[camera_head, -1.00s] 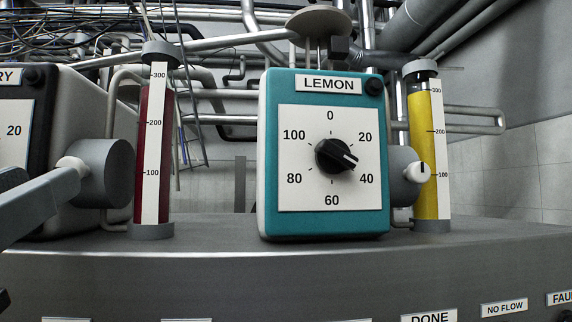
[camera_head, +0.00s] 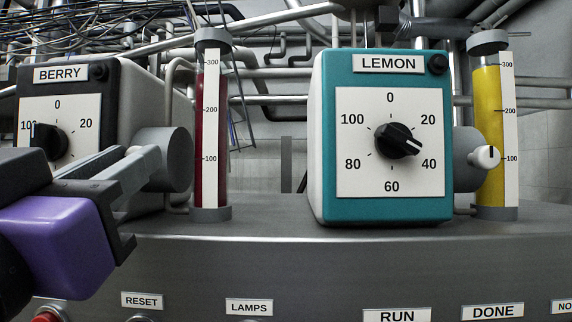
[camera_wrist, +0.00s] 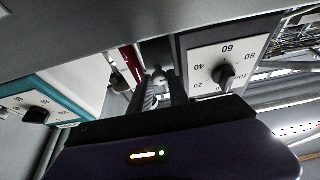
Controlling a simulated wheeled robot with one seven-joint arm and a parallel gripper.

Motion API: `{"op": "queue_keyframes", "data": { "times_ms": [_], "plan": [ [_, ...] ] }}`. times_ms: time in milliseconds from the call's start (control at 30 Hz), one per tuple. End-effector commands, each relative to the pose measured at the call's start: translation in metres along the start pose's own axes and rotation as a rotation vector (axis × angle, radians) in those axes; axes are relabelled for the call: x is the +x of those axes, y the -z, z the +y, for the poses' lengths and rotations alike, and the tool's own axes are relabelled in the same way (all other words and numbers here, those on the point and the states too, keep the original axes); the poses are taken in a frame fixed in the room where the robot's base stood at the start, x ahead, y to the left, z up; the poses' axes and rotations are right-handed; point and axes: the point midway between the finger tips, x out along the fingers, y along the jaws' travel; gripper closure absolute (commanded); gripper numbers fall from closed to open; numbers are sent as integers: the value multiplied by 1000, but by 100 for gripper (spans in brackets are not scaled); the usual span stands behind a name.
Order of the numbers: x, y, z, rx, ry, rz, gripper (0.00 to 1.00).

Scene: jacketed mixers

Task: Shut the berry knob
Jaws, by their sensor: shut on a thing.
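The berry unit (camera_head: 135,95) is a dark-fronted box at the left, with a dial (camera_head: 48,141) on its white face. A grey round valve body (camera_head: 170,160) sticks out on its right side, with a small whitish berry knob (camera_head: 149,153) at its front. My gripper (camera_head: 136,160), purple with grey fingers, reaches from lower left to this knob and is shut on it. In the wrist view the knob (camera_wrist: 158,76) shows between the far ends of the two fingers. The fingers hide much of the knob, so its angle cannot be told.
A dark red sight tube (camera_head: 208,140) stands right of the berry valve. The teal lemon unit (camera_head: 390,210) has its own white knob (camera_head: 486,157) and yellow tube (camera_head: 487,130). The grey panel front (camera_head: 270,262) below carries labels. The ledge between the units is clear.

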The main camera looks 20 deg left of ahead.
Motion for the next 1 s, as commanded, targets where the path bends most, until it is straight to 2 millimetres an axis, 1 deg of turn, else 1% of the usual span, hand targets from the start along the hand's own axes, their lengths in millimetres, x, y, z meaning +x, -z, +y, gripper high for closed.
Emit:
{"op": "queue_keyframes", "data": {
  "times_ms": [167,367,1000],
  "plan": [
    [-2,-2,0,38,-15,1,100],
    [-2,-4,-1,140,-58,1,100],
    [0,1,-5,684,-285,1,100]
  ]
}}
